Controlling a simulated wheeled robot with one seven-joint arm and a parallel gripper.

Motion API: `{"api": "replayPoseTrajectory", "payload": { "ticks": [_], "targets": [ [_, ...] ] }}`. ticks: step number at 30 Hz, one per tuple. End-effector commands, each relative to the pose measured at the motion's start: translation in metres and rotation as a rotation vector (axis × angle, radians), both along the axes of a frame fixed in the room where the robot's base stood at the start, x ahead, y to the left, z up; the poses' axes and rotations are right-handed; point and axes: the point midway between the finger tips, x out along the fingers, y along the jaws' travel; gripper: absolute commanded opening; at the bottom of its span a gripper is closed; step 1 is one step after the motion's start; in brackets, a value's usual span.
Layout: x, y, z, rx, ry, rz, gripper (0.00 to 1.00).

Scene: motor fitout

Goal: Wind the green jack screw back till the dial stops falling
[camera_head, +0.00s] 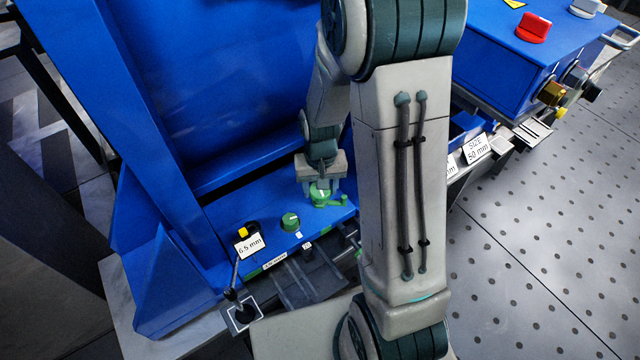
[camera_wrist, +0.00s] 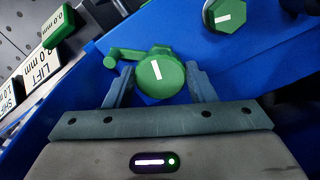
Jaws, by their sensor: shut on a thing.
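The green jack screw (camera_wrist: 160,76) has a round head with a white line and a small crank arm to its left in the wrist view. It also shows in the head view (camera_head: 325,198) on the blue motor foot. My gripper (camera_wrist: 160,84) is shut on this head, one finger on each side; in the head view, my gripper (camera_head: 320,184) comes down on it from above. A green-edged readout (camera_wrist: 60,24) at the upper left seems to show 0.0 mm. A white LIFT readout (camera_wrist: 44,76) is beside it, its first digit unclear.
A second green screw head (camera_head: 290,221) stands left of the held one. A card (camera_head: 249,246) reading 6.5 mm stands on a thin post. A blue box (camera_head: 520,45) with a red knob (camera_head: 533,27) is at the upper right. The perforated floor (camera_head: 540,230) at right is clear.

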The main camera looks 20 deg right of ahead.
Motion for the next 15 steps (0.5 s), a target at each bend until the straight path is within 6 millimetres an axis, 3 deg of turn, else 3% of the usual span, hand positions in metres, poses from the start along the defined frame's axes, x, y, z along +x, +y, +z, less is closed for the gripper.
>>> {"api": "replayPoseTrajectory", "payload": {
  "ticks": [15],
  "targets": [
    [-0.0002, -0.0027, 0.0033, 0.001, 0.002, 0.489, 0.27]
  ]
}}
